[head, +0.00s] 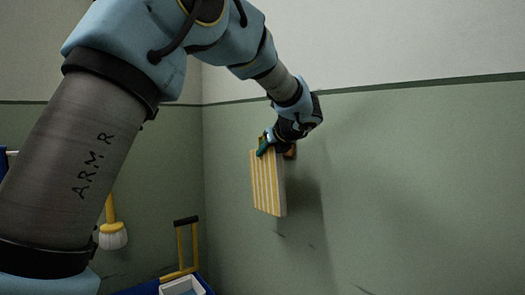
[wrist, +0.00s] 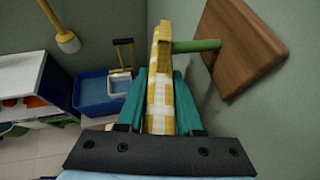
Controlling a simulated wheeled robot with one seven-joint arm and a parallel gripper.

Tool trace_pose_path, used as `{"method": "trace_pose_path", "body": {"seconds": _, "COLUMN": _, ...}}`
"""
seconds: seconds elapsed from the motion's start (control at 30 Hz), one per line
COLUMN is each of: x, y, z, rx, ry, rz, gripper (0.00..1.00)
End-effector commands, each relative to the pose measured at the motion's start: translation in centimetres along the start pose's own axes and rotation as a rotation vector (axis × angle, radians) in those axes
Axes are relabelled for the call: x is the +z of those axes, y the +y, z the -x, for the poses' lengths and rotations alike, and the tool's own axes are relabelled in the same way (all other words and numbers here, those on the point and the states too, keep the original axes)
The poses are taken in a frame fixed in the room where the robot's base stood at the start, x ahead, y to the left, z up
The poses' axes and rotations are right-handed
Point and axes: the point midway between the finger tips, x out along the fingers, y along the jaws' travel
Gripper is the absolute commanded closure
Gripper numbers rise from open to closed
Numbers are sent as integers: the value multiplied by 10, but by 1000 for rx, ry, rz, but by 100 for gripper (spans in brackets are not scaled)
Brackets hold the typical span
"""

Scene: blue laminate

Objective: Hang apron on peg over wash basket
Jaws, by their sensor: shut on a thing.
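The apron, a yellow-and-white patterned cloth (wrist: 158,110), is pinched between the teal fingers of my gripper (wrist: 160,72). In the head view the apron (head: 267,184) hangs down flat near the green wall, below my gripper (head: 264,146). A green peg (wrist: 198,46) sticks out from a brown wooden board (wrist: 243,45) on the wall. The peg's left end meets the apron's upper part in the wrist view; I cannot tell whether it passes through the cloth. The wash basket looks to be the blue bin (wrist: 90,105) below, left of the apron.
A white-headed brush (head: 113,236) hangs at the left wall. A white shelf unit (wrist: 22,80) stands at left. The wall to the right is bare.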

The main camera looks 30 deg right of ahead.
Motion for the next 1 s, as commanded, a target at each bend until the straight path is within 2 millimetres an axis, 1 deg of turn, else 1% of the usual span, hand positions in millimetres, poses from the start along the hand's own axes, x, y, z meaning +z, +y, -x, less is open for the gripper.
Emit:
{"method": "trace_pose_path", "body": {"seconds": 0.1, "x": 1, "y": -7, "z": -1, "rx": 0, "ry": 0, "rz": 0, "gripper": 100}}
{"method": "trace_pose_path", "body": {"seconds": 0.4, "x": -3, "y": -18, "z": -8, "rx": 0, "ry": -1, "rz": 0, "gripper": 100}}
{"method": "trace_pose_path", "body": {"seconds": 1.0, "x": -6, "y": -21, "z": -10, "rx": 0, "ry": -1, "rz": 0, "gripper": 100}}
